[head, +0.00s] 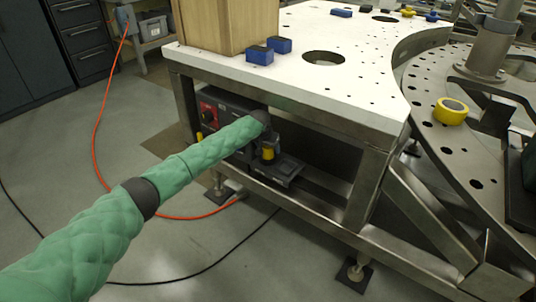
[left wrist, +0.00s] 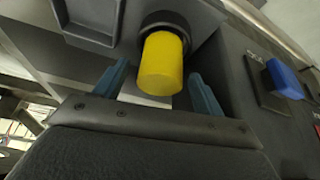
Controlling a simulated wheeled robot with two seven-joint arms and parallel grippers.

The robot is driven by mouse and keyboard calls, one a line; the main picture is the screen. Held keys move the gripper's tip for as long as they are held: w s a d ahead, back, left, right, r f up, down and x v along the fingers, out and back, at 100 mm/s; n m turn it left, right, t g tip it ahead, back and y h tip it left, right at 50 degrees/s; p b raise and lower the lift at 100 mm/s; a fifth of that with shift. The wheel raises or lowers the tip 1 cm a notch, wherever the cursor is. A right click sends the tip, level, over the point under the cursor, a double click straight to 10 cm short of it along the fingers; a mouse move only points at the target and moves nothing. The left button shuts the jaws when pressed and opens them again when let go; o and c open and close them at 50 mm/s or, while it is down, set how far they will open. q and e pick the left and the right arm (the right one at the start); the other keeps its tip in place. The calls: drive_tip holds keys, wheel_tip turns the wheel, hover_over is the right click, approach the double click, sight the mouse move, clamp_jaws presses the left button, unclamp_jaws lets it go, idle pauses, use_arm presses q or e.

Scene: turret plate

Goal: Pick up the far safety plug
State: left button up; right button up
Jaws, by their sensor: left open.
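The yellow safety plug (left wrist: 162,64) sticks out of a black round socket in the left wrist view. My left gripper (left wrist: 158,74) is open, with its two blue-grey fingers on either side of the plug's outer end. A gap shows between each finger and the plug, so it is not gripped. In the head view, my left arm in its green sleeve reaches under the table, and my left gripper (head: 268,146) is at the dark equipment there. A yellow patch shows at the gripper; I cannot tell whether it is the plug. My right gripper is not in view.
A blue switch (left wrist: 284,79) is right of the plug in the left wrist view. The white perforated table (head: 300,84) overhangs the equipment, with a steel leg (head: 366,188) to the right. A wooden box (head: 213,25) and blue blocks (head: 260,55) are on top. An orange cable (head: 97,130) crosses the floor.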

use_arm(q)
drive_tip(key=c, duration=1.1)
drive_tip(key=shift+r, duration=0.15)
drive_tip(key=shift+c, duration=0.2)
